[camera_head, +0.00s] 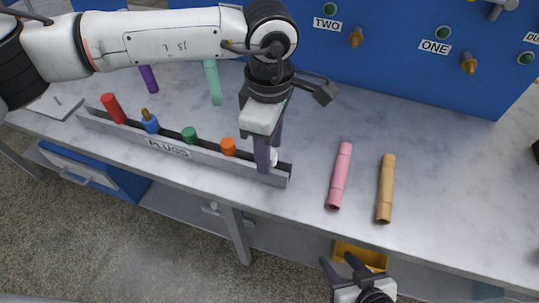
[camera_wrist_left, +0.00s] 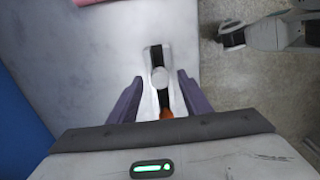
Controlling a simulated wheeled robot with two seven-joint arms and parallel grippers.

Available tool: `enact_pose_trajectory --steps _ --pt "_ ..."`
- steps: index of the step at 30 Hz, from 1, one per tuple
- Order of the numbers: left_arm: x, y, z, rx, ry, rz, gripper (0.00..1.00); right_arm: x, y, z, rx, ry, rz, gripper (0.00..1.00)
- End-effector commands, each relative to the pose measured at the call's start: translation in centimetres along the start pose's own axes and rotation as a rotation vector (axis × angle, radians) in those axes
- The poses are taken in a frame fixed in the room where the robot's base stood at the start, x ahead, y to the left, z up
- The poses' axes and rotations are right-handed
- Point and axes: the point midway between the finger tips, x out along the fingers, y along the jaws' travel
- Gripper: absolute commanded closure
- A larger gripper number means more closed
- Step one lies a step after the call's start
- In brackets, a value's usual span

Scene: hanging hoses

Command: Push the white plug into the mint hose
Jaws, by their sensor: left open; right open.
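The white plug (camera_head: 273,158) stands in the right end slot of the grey plug rack (camera_head: 215,160), partly hidden by my left gripper. My left gripper (camera_head: 267,155) points down over that end, open. In the left wrist view the white plug (camera_wrist_left: 159,77) shows between and just beyond the open purple fingers (camera_wrist_left: 159,90), apart from both in the picture. The mint hose (camera_head: 213,83) lies on the bench behind the rack, its far end hidden by my left arm. My right gripper (camera_head: 343,268) is open and empty at the bottom, before the bench.
The rack also holds an orange plug (camera_head: 228,147), a green plug (camera_head: 190,134), a blue one (camera_head: 150,122) and a red one (camera_head: 112,108). A pink hose (camera_head: 340,176) and a tan hose (camera_head: 386,188) lie to the right. A blue panel (camera_head: 400,70) stands behind.

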Motion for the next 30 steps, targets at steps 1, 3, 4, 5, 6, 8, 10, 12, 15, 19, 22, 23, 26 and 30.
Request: enact_pose_trajectory --steps 1,3,4,5,6,8,10,12,15,19,22,23,26,30 --pt "0.0 0.0 0.0 0.000 0.000 0.000 0.56 0.0 0.0 0.1 0.000 -0.001 0.001 0.55" --pt "0.0 0.0 0.0 0.000 0.000 0.001 0.56 0.0 0.0 0.1 0.000 -0.002 0.001 0.55" --pt "0.0 0.0 0.0 0.000 0.000 0.001 0.56 0.0 0.1 0.1 0.000 -0.003 0.001 0.55" --pt "0.0 0.0 0.0 0.000 0.000 0.000 0.57 0.0 0.1 0.1 0.000 -0.003 0.001 0.55" --pt "0.0 0.0 0.0 0.000 0.000 0.000 0.64 0.0 0.1 0.1 0.000 -0.004 0.001 0.55" --pt "0.0 0.0 0.0 0.000 -0.001 0.001 0.74 0.0 0.1 0.1 0.000 -0.004 0.001 0.55" --pt "0.0 0.0 0.0 0.000 -0.001 0.000 0.86 0.0 0.1 0.2 0.000 -0.005 0.001 0.55" --pt "0.0 0.0 0.0 0.000 -0.001 0.000 0.98 0.0 0.1 0.2 -0.001 -0.005 0.002 0.55" --pt "0.0 0.0 0.0 0.000 -0.001 0.001 1.00 0.0 0.1 0.2 -0.001 -0.005 0.002 0.55" --pt "-0.1 0.0 0.0 0.000 -0.001 0.001 1.00 0.0 0.1 0.2 -0.001 -0.005 0.002 0.55" --pt "-0.6 0.1 0.1 0.000 -0.002 0.002 1.00 0.1 0.1 0.3 -0.001 -0.005 0.002 0.55" --pt "-1.0 0.1 0.1 0.000 -0.002 0.004 1.00 0.2 0.1 0.3 -0.001 -0.005 0.002 0.55" --pt "-2.6 0.1 0.1 0.000 -0.002 0.005 1.00 0.4 0.1 0.5 -0.001 -0.005 0.002 0.55" --pt "-5.6 0.1 0.0 0.000 -0.001 0.006 1.00 0.6 0.2 0.8 -0.001 -0.005 0.002 0.55"
